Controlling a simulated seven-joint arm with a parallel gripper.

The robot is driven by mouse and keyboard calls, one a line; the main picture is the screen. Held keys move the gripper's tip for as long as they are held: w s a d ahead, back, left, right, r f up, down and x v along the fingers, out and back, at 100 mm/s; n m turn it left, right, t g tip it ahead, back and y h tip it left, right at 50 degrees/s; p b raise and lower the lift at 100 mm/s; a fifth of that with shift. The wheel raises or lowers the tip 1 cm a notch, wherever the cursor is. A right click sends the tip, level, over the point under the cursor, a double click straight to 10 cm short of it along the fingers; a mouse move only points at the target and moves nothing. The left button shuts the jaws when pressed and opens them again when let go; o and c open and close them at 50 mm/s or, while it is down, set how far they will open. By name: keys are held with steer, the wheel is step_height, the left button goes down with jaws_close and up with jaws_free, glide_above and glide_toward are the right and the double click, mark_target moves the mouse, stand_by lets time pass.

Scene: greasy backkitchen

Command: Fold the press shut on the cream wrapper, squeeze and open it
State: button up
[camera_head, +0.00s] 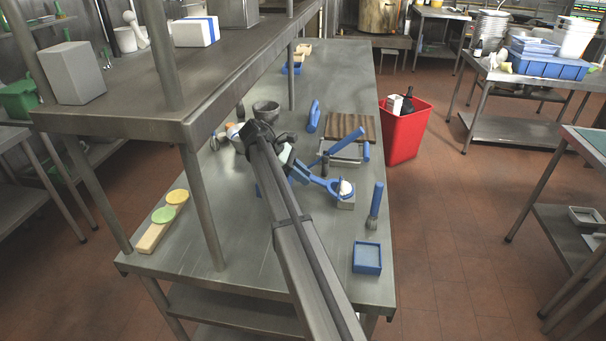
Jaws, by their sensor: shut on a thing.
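The blue press (322,183) lies on the steel table, with its round end to the right and its handle running left to my gripper. My gripper (293,169) is shut on the handle end of the press. My arm crosses in front and hides part of the table there. How far the press is folded is too small to tell.
A brown slatted board (352,127), a blue-handled brush (375,206) and a blue square tray (367,257) are nearby. A grey bowl (266,110) stands behind my wrist. A wooden strip (153,236) holds yellow and green discs. A shelf overhangs the left side.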

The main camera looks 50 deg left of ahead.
steer(key=shift+s+a+f, duration=0.1)
steer(key=shift+f, duration=0.65)
steer(key=shift+s+a+f, duration=0.1)
steer(key=shift+f, duration=0.6)
steer(key=o, duration=0.9)
steer(key=shift+r, duration=0.1)
